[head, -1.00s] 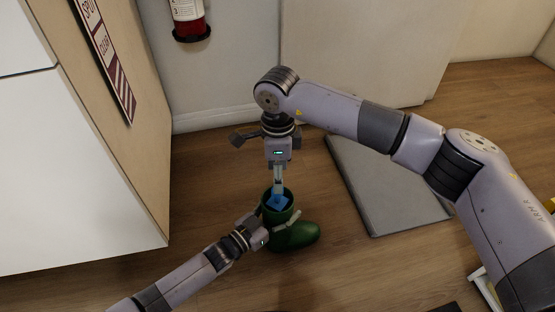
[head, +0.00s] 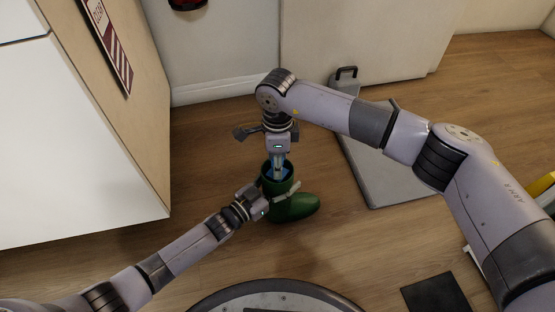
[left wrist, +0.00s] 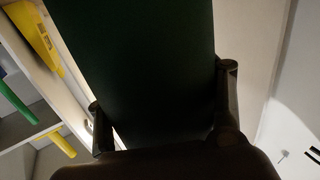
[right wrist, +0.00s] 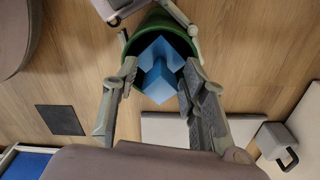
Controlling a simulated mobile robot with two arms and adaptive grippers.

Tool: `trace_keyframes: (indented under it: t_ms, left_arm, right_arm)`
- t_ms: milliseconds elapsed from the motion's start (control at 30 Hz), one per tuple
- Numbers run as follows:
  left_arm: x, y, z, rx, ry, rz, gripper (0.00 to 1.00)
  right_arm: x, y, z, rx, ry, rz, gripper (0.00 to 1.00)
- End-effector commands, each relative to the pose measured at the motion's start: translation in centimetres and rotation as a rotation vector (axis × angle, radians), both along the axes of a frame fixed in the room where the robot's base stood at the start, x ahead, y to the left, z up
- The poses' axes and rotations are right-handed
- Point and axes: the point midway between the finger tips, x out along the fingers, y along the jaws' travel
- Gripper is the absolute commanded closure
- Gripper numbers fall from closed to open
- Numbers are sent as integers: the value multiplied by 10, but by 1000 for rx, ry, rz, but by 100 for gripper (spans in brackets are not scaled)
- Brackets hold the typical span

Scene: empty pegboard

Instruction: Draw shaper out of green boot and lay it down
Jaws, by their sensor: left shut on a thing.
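The green boot (head: 298,208) stands upright on the wood floor, toe to the right. My left gripper (head: 272,200) is shut on its shaft; in the left wrist view the dark green shaft (left wrist: 145,70) fills the space between the fingers. The blue shaper (right wrist: 160,68) sits inside the boot's round opening, its lower part hidden. My right gripper (right wrist: 160,85) points down at the opening from above, fingers apart, one on each side of the shaper's top. Gaps show between the fingers and the shaper. In the head view its fingertips are at the boot's rim.
A flat grey panel (head: 385,180) lies on the floor to the right, with a grey block with a black handle (head: 345,78) at its far end. A dark square mat (head: 437,293) lies nearer. A white cabinet (head: 75,150) stands at left. Bare floor surrounds the boot.

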Motion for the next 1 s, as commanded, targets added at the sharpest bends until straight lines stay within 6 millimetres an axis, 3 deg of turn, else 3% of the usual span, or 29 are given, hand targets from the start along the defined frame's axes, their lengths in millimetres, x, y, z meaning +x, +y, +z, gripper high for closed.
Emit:
trace_keyframes:
  t_ms: [533,1000]
  left_arm:
    - [-1,-1,0,-1,1,-1,89]
    - [-1,-1,0,-1,1,-1,89]
  right_arm:
    - [0,0,0,0,-1,0,99]
    - [1,0,2,1,-2,0,100]
